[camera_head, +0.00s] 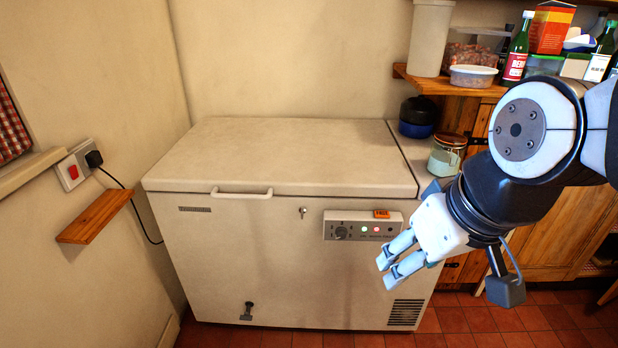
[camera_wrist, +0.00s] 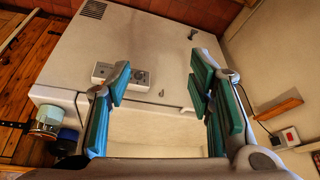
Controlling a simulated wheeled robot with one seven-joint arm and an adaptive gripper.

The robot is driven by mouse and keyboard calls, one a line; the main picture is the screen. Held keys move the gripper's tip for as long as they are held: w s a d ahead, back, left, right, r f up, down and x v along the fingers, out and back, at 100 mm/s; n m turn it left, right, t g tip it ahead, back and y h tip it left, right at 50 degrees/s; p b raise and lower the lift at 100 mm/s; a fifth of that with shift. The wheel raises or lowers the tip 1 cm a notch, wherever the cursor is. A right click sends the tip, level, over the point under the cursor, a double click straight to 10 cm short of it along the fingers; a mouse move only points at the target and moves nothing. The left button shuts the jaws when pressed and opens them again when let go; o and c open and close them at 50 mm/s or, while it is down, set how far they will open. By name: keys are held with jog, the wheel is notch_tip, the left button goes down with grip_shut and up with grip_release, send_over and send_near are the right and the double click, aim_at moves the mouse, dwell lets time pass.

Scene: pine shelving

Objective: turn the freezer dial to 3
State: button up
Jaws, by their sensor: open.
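The white chest freezer (camera_head: 270,270) stands in the corner with its lid shut. The freezer dial (camera_head: 341,232) is a small dark round knob at the left end of the control panel (camera_head: 385,219), on the upper right of the freezer's front. The number it points to is too small to read. In the wrist view the freezer is upside down, and the dial (camera_wrist: 140,76) shows just right of one finger's tip. My gripper (camera_head: 388,271) is open and empty, in front of the freezer and below the panel's right part in the head view. It also frames the wrist view (camera_wrist: 160,85).
A white lid handle (camera_head: 242,192) and a keyed lock (camera_head: 303,212) are on the front. An orange tag (camera_head: 381,214) sits on the panel's top edge. A glass jar (camera_head: 446,155) and dark pot (camera_head: 417,117) stand at right. A small wooden shelf (camera_head: 95,215) is at left.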

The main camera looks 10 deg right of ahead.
jog(key=w+a+f+n+b, duration=0.2)
jog(key=w+f, duration=0.7)
jog(key=n+t+h+b, duration=0.2)
jog(key=n+t+b, duration=1.25)
jog(key=n, duration=1.75)
send_near(342, 236)
jog(key=shift+g, duration=0.35)
jog(key=w, duration=0.3)
jog(key=w+b, duration=0.1)
jog(key=w, duration=0.1)
jog(key=w+b, duration=0.1)
jog(key=w, duration=0.2)
jog(key=shift+w+d+r, duration=0.2)
jog(key=shift+w+r, duration=0.1)
jog(key=shift+r, duration=0.05)
jog(key=shift+c, duration=0.6)
